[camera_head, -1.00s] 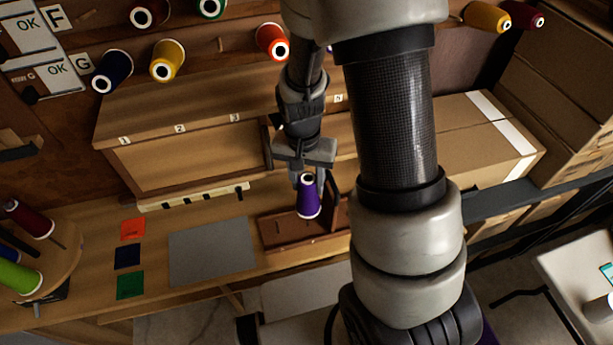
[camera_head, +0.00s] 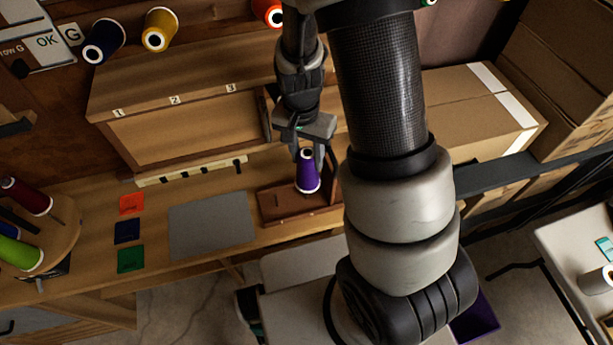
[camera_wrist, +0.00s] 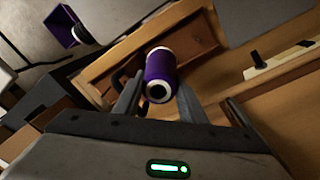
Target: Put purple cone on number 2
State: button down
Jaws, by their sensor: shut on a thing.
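The purple cone (camera_head: 307,178) is a purple thread spool with a white base rim and a dark, white-ringed end facing up. My gripper (camera_head: 308,158) is shut on it and holds it at the small brown wooden tray (camera_head: 284,205); I cannot tell whether it touches the tray. In the wrist view the purple cone (camera_wrist: 161,72) is between the two fingers (camera_wrist: 158,98). The number 2 label (camera_head: 174,100) is on the top of the wooden cabinet, between the number 1 label (camera_head: 118,113) and the number 3 label (camera_head: 230,88).
Thread cones (camera_head: 160,29) stick out from the wall above the cabinet. A round rack with red and green cones (camera_head: 22,254) stands at the left. A grey mat (camera_head: 211,225) and colored cards (camera_head: 128,232) lie on the bench. Cardboard boxes (camera_head: 465,122) stand at the right.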

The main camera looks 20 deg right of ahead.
notch_tip(320, 180, up, 2)
jog(key=shift+a+r+m+p, duration=0.15)
jog(key=shift+m+p, duration=0.25)
jog(key=shift+m, duration=0.7)
notch_tip(320, 180, down, 10)
jog(key=b, duration=0.9)
jog(key=shift+w, duration=0.1)
jog(key=shift+f, duration=0.3)
jog(key=shift+f, duration=0.15)
jog(key=c, duration=1)
grip_release()
jog(key=shift+c, duration=0.2)
jog(key=r, duration=0.6)
jog(key=r+p, duration=0.1)
jog(key=r, duration=0.4)
jog(key=r+p, duration=0.1)
jog(key=r, duration=0.5)
jog(key=shift+a+r, duration=0.35)
jog(key=shift+a, duration=0.05)
